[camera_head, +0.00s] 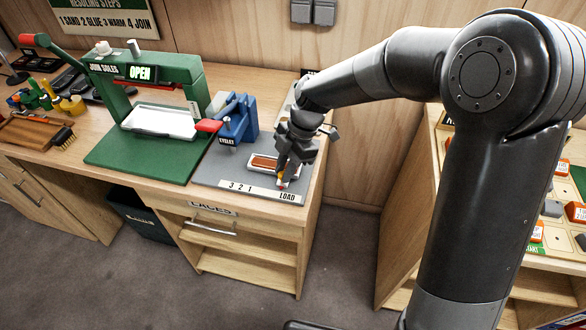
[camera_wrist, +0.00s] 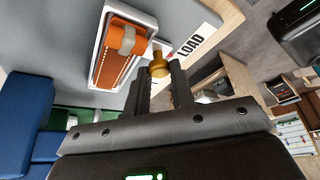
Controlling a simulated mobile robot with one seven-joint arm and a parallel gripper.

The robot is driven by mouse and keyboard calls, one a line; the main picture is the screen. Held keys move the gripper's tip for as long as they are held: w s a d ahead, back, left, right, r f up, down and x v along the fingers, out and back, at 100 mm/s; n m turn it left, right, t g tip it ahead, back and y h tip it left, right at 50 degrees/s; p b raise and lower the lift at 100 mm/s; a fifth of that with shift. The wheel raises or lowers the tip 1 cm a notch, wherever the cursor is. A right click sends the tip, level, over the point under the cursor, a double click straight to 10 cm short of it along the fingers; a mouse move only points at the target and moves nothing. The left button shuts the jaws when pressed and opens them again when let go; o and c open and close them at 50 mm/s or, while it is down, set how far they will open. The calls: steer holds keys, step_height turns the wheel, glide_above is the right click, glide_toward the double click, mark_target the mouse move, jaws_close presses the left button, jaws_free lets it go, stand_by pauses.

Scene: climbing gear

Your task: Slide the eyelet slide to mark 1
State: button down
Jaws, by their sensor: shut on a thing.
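The eyelet slide (camera_head: 263,162) is a white tray with an orange-brown perforated strip in it, on the grey base of the eyelet press. It also shows in the wrist view (camera_wrist: 113,65), with a pale band across the strip. A brass knob (camera_wrist: 158,66) sticks out at its end. My gripper (camera_head: 282,173) is shut on this knob, and its fingers (camera_wrist: 158,84) are on either side of it. The white scale (camera_head: 262,191) reads 3, 2, 1, LOAD from left to right. A small red pointer (camera_head: 281,187) is near the LOAD end, between 1 and LOAD.
The blue eyelet press (camera_head: 239,121) with a red handle stands left of and behind the slide. A green sole press (camera_head: 150,85) with an OPEN sign is further left. The bench edge lies just in front of the scale. Mark 1's side of the scale looks clear.

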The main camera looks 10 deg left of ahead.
steer(key=a, duration=0.8)
steer(key=c, duration=1.3)
jaws_free()
steer(key=shift+o, duration=0.2)
steer(key=v, duration=1.1)
steer(key=shift+f, duration=0.15)
